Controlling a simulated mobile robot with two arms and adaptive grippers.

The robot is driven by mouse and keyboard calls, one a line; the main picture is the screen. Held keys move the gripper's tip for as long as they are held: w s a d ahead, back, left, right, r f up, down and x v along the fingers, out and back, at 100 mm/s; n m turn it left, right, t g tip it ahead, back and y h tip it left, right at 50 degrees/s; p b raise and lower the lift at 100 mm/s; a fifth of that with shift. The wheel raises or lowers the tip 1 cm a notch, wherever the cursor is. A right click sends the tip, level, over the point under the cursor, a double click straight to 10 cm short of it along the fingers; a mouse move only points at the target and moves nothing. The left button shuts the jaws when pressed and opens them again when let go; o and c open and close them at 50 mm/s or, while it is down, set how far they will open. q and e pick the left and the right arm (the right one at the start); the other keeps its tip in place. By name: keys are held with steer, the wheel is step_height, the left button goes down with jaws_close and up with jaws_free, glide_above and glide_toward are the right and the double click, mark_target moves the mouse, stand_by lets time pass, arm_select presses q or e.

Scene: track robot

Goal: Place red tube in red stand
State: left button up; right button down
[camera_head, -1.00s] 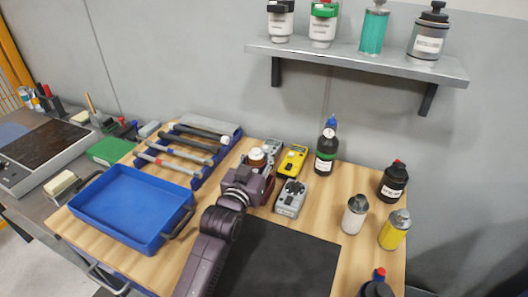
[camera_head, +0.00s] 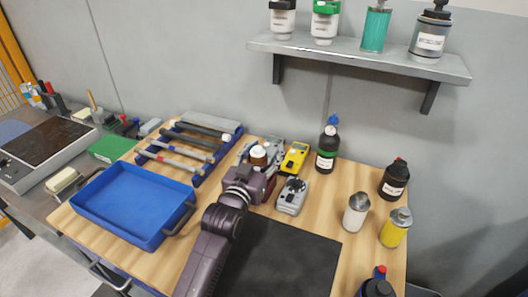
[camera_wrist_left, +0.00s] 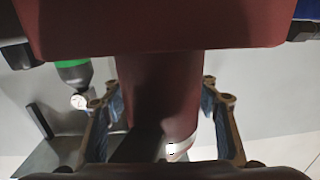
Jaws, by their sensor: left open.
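My left gripper (camera_head: 258,156) is at the middle of the wooden table, fingers pointing toward the wall. In the left wrist view, which looks upside down, its two fingers stand open on either side of a dark red cylinder (camera_wrist_left: 160,85) with a white patch near its lower end. I cannot tell whether the fingers touch it. In the head view a brown, white-capped round object (camera_head: 258,151) shows at the gripper. A slim grey bar with red parts (camera_head: 177,163) lies on the blue rack to the left. I cannot make out a red stand for certain. My right gripper is not in view.
A blue tray (camera_head: 130,205) fills the table's left side. A grey meter (camera_head: 292,196), a yellow meter (camera_head: 295,158) and a black bottle with a green band (camera_head: 327,152) stand right of the gripper. More bottles line the right side. The black mat (camera_head: 280,260) is clear in front.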

arm_select(q)
steer(key=shift+r, duration=0.15)
steer(key=v, duration=1.2)
steer(key=shift+r, duration=0.1)
